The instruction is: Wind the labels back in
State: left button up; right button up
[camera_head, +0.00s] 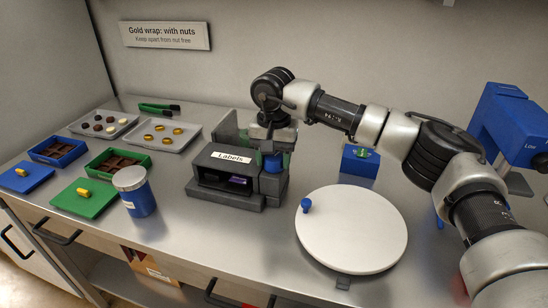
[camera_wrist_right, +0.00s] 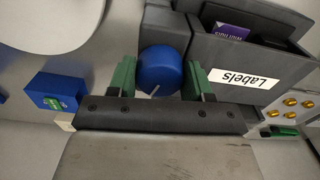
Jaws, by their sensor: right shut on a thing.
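The dark grey label dispenser (camera_head: 215,180), marked "Labels", stands on the counter. A purple label (camera_head: 238,180) shows inside its front opening, and also in the right wrist view (camera_wrist_right: 232,31). A blue round knob (camera_head: 272,163) is on the dispenser's right side. My right gripper (camera_wrist_right: 160,78) is over the dispenser from above, with its green fingers on either side of the blue knob (camera_wrist_right: 161,68), shut on it. A short pale line marks the knob's top. My left gripper is not in view.
A white turntable (camera_head: 352,230) with a small blue knob is right of the dispenser. A blue box (camera_head: 359,161) stands behind it.

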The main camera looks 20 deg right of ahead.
aim_at(274, 156)
jog(key=shift+r+n, duration=0.15)
jog(key=shift+n, duration=0.85)
jog(key=o, duration=0.9)
notch_tip(274, 156, up, 11)
jog(key=shift+f, duration=0.15)
